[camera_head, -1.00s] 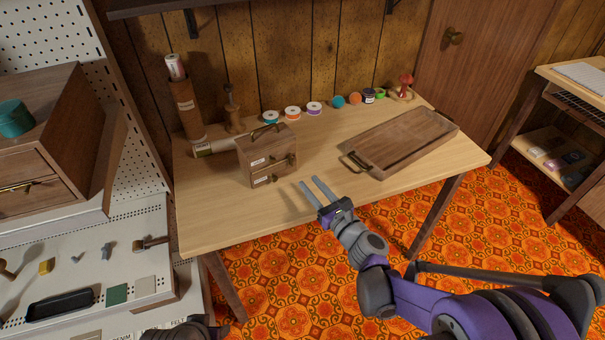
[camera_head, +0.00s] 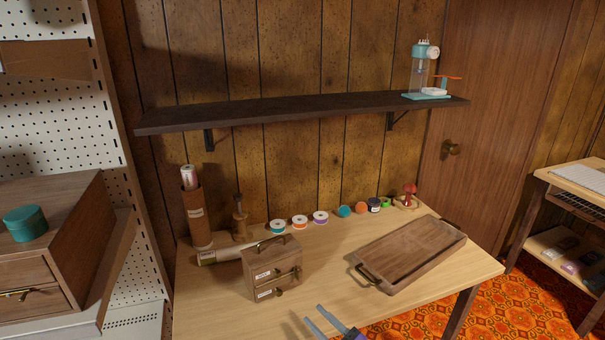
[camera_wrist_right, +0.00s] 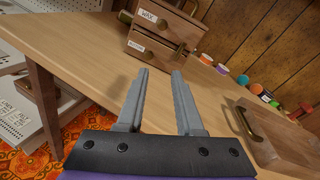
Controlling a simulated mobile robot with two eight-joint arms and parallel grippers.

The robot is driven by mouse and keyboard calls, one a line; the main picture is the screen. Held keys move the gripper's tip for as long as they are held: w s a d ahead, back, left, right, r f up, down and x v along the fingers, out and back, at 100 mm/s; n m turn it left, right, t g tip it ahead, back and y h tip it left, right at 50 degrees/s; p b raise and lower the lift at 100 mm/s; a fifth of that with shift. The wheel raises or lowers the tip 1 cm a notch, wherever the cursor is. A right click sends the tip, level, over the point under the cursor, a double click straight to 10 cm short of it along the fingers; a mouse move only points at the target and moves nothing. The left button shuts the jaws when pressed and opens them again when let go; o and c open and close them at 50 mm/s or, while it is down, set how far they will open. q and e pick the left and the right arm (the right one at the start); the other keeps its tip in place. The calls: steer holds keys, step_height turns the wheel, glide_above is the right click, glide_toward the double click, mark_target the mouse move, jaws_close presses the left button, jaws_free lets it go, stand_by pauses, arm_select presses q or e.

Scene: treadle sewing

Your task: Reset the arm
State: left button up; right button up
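My right gripper (camera_head: 329,326) shows at the bottom edge of the head view, over the front of the wooden table (camera_head: 215,310). In the right wrist view my right gripper (camera_wrist_right: 160,75) has its two fingers apart with nothing between them. The rest of my right arm is below the head view. My left gripper is out of view.
A wooden tray (camera_head: 372,282) lies on the table's right. Thread spools (camera_head: 299,222) and small jars line the back. A dark shelf (camera_head: 290,113) holds a teal-and-clear device (camera_head: 424,75). A drawer cabinet (camera_head: 50,240) stands left. The table's front left is bare.

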steer(key=s+d+f+n+g+h, duration=0.1)
steer(key=s+f+n+g, duration=0.15)
steer(key=s+n, duration=0.45)
steer(key=s+f+n+g+h, duration=0.1)
steer(key=s+n+g+h, duration=0.1)
steer(key=s+n+g, duration=0.35)
steer(key=s+d+f+n+g+h, duration=0.1)
steer(key=s+d+f+n+h, duration=0.15)
steer(key=s+d+n, duration=0.4)
steer(key=s+d+f+n+h, duration=0.2)
steer(key=s+d+n+h, duration=0.25)
steer(key=s, duration=0.25)
arm_select(q)
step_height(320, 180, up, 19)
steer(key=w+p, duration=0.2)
steer(key=p, duration=1.4)
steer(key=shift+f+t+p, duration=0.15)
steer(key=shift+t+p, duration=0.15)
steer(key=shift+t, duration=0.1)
arm_select(e)
step_height(320, 180, up, 19)
steer(key=w+d+n, duration=0.1)
steer(key=shift+d+f+t, duration=0.15)
steer(key=shift+t, duration=0.15)
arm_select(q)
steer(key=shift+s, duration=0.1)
arm_select(e)
steer(key=shift+n, duration=0.25)
